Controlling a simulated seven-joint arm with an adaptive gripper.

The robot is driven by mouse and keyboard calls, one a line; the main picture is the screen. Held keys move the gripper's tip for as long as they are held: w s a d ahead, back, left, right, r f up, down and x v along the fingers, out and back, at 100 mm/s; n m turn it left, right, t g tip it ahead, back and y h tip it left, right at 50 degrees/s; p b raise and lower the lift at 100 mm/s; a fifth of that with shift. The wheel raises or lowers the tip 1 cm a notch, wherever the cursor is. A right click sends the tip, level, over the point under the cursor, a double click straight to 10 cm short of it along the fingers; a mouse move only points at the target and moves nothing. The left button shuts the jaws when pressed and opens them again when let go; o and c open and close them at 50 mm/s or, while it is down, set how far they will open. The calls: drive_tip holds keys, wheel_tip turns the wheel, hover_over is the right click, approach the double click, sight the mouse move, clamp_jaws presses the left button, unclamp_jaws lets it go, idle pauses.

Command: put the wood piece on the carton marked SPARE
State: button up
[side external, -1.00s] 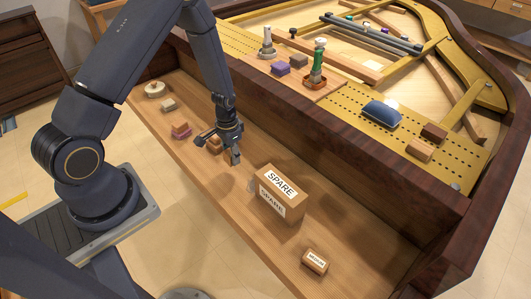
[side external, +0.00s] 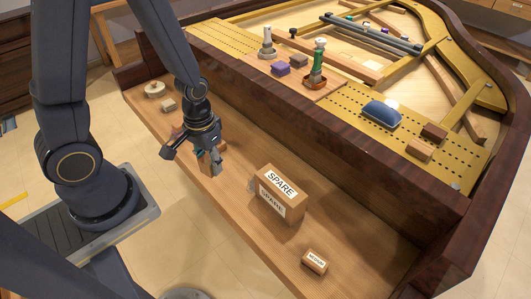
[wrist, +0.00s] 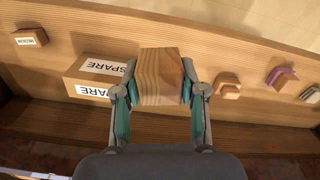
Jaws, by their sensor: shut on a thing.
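The wood piece (wrist: 160,75) is a light block with visible grain, held between the two fingers of my gripper (wrist: 160,98) in the wrist view. In the side view my gripper (side external: 210,160) is shut on the block (side external: 206,168), left of the carton. The fingers partly hide the block there, and I cannot tell its exact height above the shelf. The carton marked SPARE (side external: 278,206) is a brown box standing on the wooden shelf, its top clear. It also shows in the wrist view (wrist: 85,75), left of the held block.
A small block with a label (side external: 315,262) lies right of the carton. Small wood blocks (wrist: 228,84) and a purple piece (wrist: 277,74) lie on the shelf (side external: 240,235). The dark piano wall (side external: 340,155) rises behind. A blue cushion (side external: 382,113) sits above it.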

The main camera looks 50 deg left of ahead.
drive_tip(key=w+d+r+m, duration=0.1)
drive_tip(key=d+r+m, duration=0.1)
drive_tip(key=d+r, duration=0.45)
hover_over(281, 184)
drive_tip(key=s, duration=0.1)
drive_tip(key=shift+m, duration=0.3)
drive_tip(key=f, duration=1)
drive_tip(key=shift+a, duration=0.2)
drive_tip(key=shift+w+d+f, duration=0.1)
drive_tip(key=shift+w+f, duration=0.25)
drive_tip(key=shift+f, duration=0.2)
drive_tip(key=shift+w+f, duration=0.15)
drive_tip(key=shift+f, duration=1.55)
drive_tip(key=o, duration=1)
drive_tip(key=shift+f, duration=0.15)
